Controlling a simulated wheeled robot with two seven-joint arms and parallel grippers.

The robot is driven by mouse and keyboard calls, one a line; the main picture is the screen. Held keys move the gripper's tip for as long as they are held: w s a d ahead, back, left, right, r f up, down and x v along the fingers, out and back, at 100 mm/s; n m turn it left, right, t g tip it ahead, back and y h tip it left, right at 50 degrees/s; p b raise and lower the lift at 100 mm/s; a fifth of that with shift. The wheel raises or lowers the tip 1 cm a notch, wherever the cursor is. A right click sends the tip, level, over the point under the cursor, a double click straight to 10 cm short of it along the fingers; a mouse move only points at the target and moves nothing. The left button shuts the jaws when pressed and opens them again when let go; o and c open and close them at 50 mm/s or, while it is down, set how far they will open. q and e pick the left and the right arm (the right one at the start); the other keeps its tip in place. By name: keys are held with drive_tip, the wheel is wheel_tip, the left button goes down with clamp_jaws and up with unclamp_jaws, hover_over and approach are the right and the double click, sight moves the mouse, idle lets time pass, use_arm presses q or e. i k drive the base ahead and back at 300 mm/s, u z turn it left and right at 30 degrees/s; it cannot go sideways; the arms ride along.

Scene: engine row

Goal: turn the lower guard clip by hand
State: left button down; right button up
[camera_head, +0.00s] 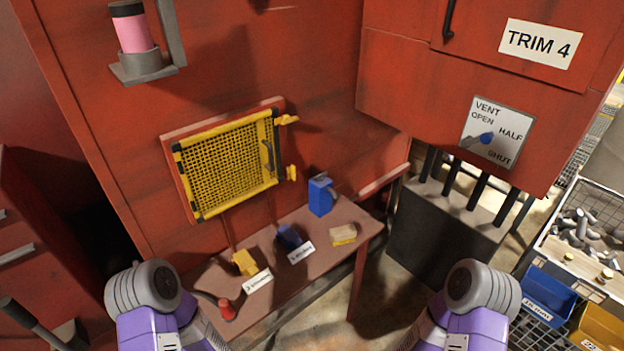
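A yellow mesh guard (228,165) with black corners sits in a red frame on the red wall, left of centre. It looks shut and has a dark handle (268,155) near its right edge. The lower guard clip (291,173) is a small yellow piece just right of the guard's lower right side. The upper guard clip (287,120) is a similar yellow piece by the top right corner and lies roughly level. Only purple and grey links of my arms show at the bottom, well below the guard. Neither gripper is in view, and nothing touches the clips.
Below the guard, a small table (325,258) holds a blue can (321,195), yellow and blue tagged items, a sponge-like block (343,235) and a red item (227,309). A red cabinet (480,90) with a vent dial (487,138) juts out at right. Bins stand far right.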

sight(291, 170)
drive_tip(key=z, duration=0.25)
drive_tip(key=k, duration=0.4)
drive_tip(key=z, duration=0.95)
drive_tip(key=i, duration=1.05)
drive_tip(key=u, duration=0.5)
